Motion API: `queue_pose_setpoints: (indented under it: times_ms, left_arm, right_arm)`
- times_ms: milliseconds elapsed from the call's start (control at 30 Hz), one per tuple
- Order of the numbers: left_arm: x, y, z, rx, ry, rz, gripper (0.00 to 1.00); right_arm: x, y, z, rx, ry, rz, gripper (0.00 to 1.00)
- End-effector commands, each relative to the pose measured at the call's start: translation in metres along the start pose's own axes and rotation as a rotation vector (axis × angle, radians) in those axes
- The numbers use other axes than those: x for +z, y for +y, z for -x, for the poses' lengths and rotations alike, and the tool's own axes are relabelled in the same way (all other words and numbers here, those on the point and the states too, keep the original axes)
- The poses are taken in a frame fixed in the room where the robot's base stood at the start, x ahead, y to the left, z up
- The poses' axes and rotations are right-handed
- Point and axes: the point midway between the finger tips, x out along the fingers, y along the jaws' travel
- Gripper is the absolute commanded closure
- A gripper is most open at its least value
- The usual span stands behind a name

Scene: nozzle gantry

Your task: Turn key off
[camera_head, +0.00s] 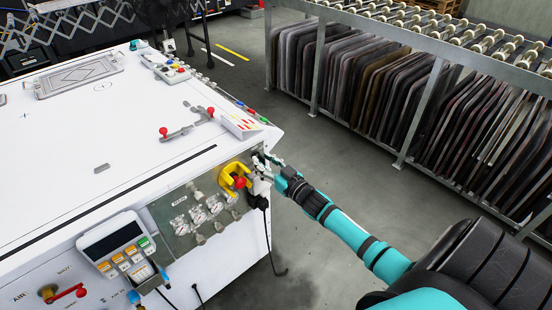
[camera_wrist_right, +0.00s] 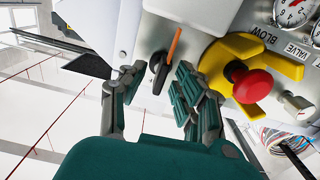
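The key (camera_wrist_right: 158,66) shows in the right wrist view as a dark switch on the grey panel, with a thin orange strip slanting up and right from it. My right gripper (camera_wrist_right: 158,84) is open, one finger on either side of the key; I cannot tell whether either finger touches it. In the head view, my right gripper (camera_head: 270,172) is at the right end of the machine's front panel, and the key is hidden there. My left gripper is not in view.
A red push button (camera_wrist_right: 252,86) with a yellow guard (camera_wrist_right: 222,60) sits close to my right finger. Gauges (camera_head: 198,214) and a control pendant (camera_head: 116,246) are further left on the machine. A rack of dark panels (camera_head: 355,90) stands behind clear floor.

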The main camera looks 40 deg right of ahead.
Motion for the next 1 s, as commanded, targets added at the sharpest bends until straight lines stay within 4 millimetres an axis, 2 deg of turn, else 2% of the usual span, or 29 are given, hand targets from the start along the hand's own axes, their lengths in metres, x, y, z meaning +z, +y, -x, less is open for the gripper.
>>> queue_pose_setpoints:
  times_ms: [300, 500, 700, 1000]
  left_arm:
    - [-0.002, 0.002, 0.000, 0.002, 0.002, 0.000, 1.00]
    - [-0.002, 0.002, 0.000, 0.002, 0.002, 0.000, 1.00]
    - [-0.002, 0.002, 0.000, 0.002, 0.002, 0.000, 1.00]
    - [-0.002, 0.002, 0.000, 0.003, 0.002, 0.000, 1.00]
  right_arm:
    - [0.001, 0.000, 0.067, -0.001, -0.004, 0.000, 0.68]
    - [0.001, 0.000, 0.098, 0.000, -0.003, 0.001, 0.68]
    - [0.000, 0.000, 0.109, 0.000, -0.001, 0.001, 0.68]
    - [0.000, 0.000, 0.109, 0.000, 0.000, 0.001, 0.68]
